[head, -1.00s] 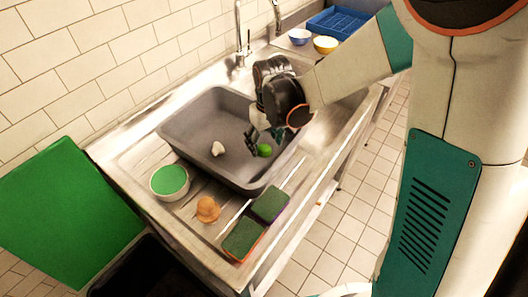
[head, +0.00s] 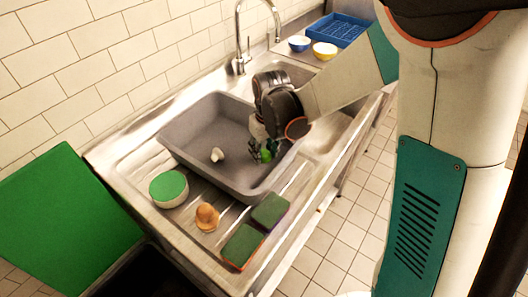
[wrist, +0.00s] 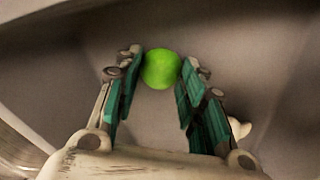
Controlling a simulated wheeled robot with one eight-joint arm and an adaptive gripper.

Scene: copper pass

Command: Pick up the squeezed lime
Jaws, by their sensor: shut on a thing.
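The squeezed lime (wrist: 160,69) is a small bright green rounded piece. In the wrist view it sits between the tips of my gripper (wrist: 158,82), with a finger against each side. In the head view the lime (head: 266,156) shows just below my gripper (head: 262,152), inside the right part of the grey tub (head: 205,112). My gripper is shut on it. I cannot tell whether the lime is clear of the tub floor.
A pale lump (head: 217,155) lies in the tub. On the drainboard stand a green-topped round bowl (head: 169,189), an orange-brown object (head: 207,217) and two sponges (head: 242,247). Behind are a faucet (head: 239,40), bowls (head: 325,50) and a blue rack (head: 338,30). A green board (head: 60,220) leans at left.

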